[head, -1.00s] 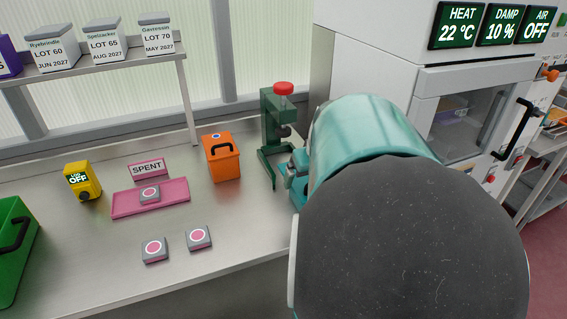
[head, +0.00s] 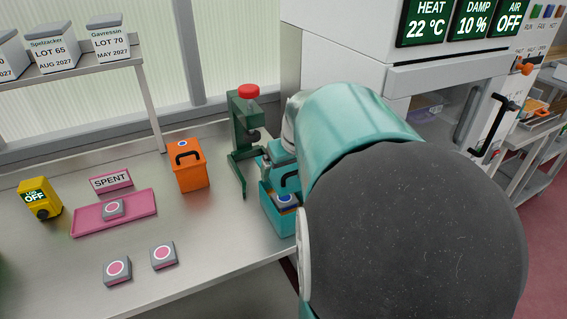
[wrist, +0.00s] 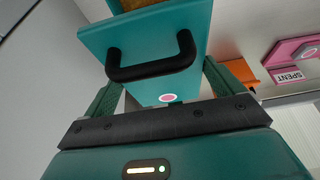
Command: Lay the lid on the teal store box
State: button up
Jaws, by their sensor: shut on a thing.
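The teal store box (head: 277,212) stands on the bench beside the green press, partly behind my arm in the head view. A blue-ringed piece (head: 285,199) shows at its open top. In the wrist view, the teal lid (wrist: 150,82) fills the upper middle, with a black handle (wrist: 150,68) and a pink-and-white round mark. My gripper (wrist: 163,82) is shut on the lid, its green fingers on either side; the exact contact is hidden. In the head view my arm hides most of the lid, and I cannot tell its gap to the box.
The green press (head: 243,135) with a red knob stands close behind the box. An orange box (head: 188,165), pink tray (head: 85,222) and yellow timer (head: 40,198) are to the left. Two grey packs (head: 163,255) lie in front. The white cabinet (head: 340,50) stands at right.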

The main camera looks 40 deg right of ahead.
jog(key=shift+d, duration=0.1)
jog(key=shift+a+f, duration=0.2)
jog(key=shift+f, duration=1.05)
jog(key=shift+d+f, duration=0.1)
jog(key=shift+f, duration=1.6)
jog(key=shift+f, duration=0.35)
